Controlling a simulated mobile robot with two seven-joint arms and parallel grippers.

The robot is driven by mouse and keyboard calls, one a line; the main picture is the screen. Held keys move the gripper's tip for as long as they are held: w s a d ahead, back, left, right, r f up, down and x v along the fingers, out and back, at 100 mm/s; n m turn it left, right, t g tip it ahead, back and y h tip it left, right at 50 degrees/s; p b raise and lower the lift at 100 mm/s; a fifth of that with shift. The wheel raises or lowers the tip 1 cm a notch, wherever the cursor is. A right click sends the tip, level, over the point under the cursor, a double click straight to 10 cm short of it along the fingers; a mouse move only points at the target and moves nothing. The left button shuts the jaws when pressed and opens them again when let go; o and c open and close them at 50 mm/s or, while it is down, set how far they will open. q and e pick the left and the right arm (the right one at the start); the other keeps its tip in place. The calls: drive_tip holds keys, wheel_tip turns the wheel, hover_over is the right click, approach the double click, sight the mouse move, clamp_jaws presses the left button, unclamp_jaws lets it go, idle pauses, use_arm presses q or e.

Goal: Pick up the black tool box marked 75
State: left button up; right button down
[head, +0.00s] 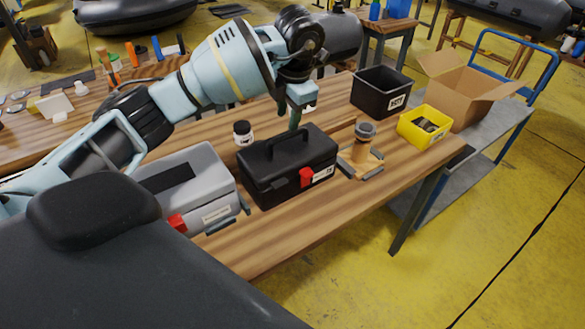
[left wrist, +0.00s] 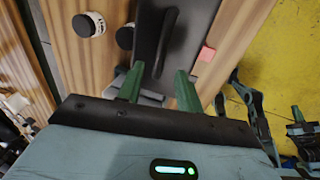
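The black tool box (head: 290,172) stands upright on the wooden bench in the head view, with a red latch and a white label too small to read. Its dark lid and raised handle (left wrist: 167,40) show in the left wrist view. My left gripper (head: 295,124) is directly above the box, pointing down. In the left wrist view, my left gripper's two green fingers (left wrist: 158,78) are apart, with the handle in line with the gap between them. I cannot tell whether they touch it.
A wooden stand with a cylinder (head: 362,150) is on the right. A black bin (head: 380,92), yellow bin (head: 424,127) and cardboard box (head: 462,92) lie beyond.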

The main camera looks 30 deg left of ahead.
sight(285, 135)
use_arm(q)
drive_tip(key=x, duration=0.2)
drive_tip(key=shift+f, duration=0.4)
drive_tip(key=shift+a+f, duration=0.1)
drive_tip(key=shift+f, duration=0.2)
drive_tip(key=x, duration=0.3)
drive_tip(key=shift+f, duration=0.25)
drive_tip(key=shift+a+f, duration=0.1)
drive_tip(key=shift+f, duration=0.4)
use_arm(e)
drive_tip(key=shift+w+r, duration=0.25)
use_arm(q)
drive_tip(key=shift+c, duration=0.5)
clamp_jaws()
use_arm(e)
drive_tip(key=shift+s+f, duration=0.1)
drive_tip(key=shift+s, duration=0.15)
